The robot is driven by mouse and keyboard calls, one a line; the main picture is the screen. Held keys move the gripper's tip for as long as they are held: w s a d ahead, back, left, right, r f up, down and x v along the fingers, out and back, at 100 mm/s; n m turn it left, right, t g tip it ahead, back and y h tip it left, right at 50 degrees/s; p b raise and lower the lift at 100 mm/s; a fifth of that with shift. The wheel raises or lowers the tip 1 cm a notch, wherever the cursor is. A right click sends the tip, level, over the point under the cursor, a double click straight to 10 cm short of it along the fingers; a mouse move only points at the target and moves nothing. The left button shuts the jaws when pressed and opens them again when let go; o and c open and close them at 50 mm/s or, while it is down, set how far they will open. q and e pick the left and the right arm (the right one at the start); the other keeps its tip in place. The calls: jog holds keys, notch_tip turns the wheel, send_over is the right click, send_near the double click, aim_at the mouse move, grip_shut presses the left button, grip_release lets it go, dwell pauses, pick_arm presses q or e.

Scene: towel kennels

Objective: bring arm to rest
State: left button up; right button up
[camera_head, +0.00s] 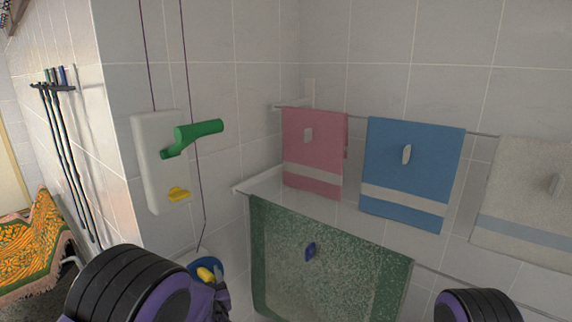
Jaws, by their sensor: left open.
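My left arm comes in at the lower left, its black and purple wrist large in the head view. My left gripper (216,293) is mostly hidden behind that wrist; the small part that shows is dark purple, and it is open. I see nothing held in it. A blue round item with a yellow piece (206,273) shows just behind it; I cannot tell whether they touch. Of my right arm only a black rounded link shows at the bottom right; its gripper is out of view.
Pink (314,168), blue (409,195) and beige (520,190) towels hang from a wall rail. A green speckled towel (335,275) hangs below. A white wall unit (150,178) with a green handle (198,132) hangs at left. Long-handled tools (66,150) stand beyond the corner.

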pick_arm(q)
jog(key=shift+a+r+p, duration=0.15)
jog(key=shift+r+p, duration=0.15)
jog(key=r+p, duration=0.2)
jog(key=shift+w+r+p, duration=0.25)
jog(key=shift+p, duration=0.1)
jog(key=f+b, duration=0.1)
jog(key=f, duration=0.2)
jog(key=d+f+b, duration=0.1)
jog(key=shift+s+f+b, duration=0.2)
jog(key=shift+s+b, duration=0.15)
jog(key=shift+s, duration=0.05)
jog(key=s+a+f+g+h+b, duration=0.1)
jog(key=s+a+f+g+b, duration=0.25)
jog(key=s+f, duration=0.75)
jog(key=s+a+f+g+h+b, duration=0.1)
jog(key=s+a+f+g+b, duration=0.45)
jog(key=f, duration=0.95)
jog(key=s+f+n+g+h+b, duration=0.1)
jog(key=s+f, duration=0.4)
jog(key=s, duration=0.7)
jog(key=s+f+g+h+b, duration=0.1)
jog(key=s+f, duration=0.5)
jog(key=s, duration=0.6)
jog(key=shift+n+g+b, duration=0.4)
jog(key=shift+g+b, duration=0.45)
jog(key=shift+g, duration=0.15)
jog(key=shift+a, duration=0.1)
